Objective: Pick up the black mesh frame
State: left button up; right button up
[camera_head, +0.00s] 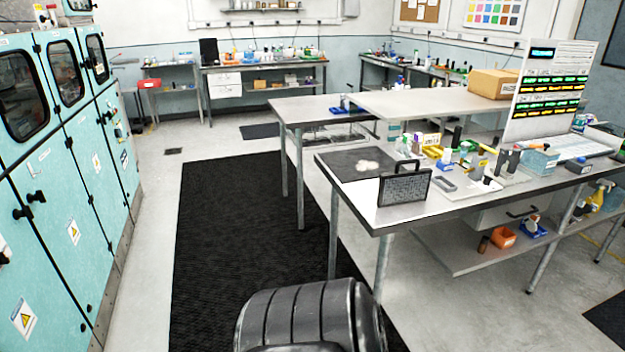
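The black mesh frame (404,188) stands upright near the front left corner of the white workbench (455,203). It has a dark rim, a grey mesh panel and a black handle on top. A dark mat (352,165) with pale spots lies on the bench just behind it. Nothing touches the frame except the bench top. Neither of my grippers shows in the head view.
Bottles, small boxes and a blue bin (538,161) crowd the bench right of the frame. A display panel (549,92) stands behind them. A cardboard box (493,83) sits on the rear table. Teal cabinets (75,170) line the left.

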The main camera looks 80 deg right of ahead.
aim_at(397, 188)
jog(key=z, duration=3.35)
jog(key=i+j+z, duration=0.2)
jog(key=i+l, duration=0.05)
